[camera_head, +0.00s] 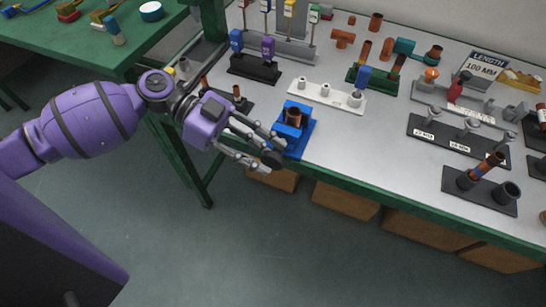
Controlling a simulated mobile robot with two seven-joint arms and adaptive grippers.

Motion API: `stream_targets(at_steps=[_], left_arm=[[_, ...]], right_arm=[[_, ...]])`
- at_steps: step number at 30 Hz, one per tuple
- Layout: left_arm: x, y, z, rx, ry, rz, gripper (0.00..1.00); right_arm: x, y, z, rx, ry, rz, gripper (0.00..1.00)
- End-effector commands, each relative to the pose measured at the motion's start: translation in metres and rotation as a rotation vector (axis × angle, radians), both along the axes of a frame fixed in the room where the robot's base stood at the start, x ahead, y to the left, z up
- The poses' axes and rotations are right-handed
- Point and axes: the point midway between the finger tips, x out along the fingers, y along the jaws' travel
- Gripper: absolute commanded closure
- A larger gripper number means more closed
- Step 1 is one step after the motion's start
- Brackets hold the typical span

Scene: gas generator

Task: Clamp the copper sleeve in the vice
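The blue vice (300,141) sits at the front edge of the grey-topped bench. The copper sleeve (294,116) stands upright between its jaws; whether the jaws press on it I cannot tell. A dark round knob (272,158) shows at the vice's front, over the bench edge. My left gripper (271,154) reaches in from the left, its two fingers apart, with the fingertips at the knob. Whether they touch or grip it is too small to tell. My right gripper is not in view.
A white holder (327,97) with several posts stands behind the vice, near a black rack (254,69). A black base (480,190) with copper and dark tubes is at the right. A green table (85,45) stands at the far left. Bare bench top lies right of the vice.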

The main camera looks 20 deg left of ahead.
Motion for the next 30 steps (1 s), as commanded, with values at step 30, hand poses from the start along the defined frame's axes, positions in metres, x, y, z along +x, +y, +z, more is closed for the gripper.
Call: stream_targets(at_steps=[30], left_arm=[[-0.001, -0.025, -0.010, 0.003, 0.002, -0.001, 1.00]], right_arm=[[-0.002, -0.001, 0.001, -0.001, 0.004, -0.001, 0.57]])
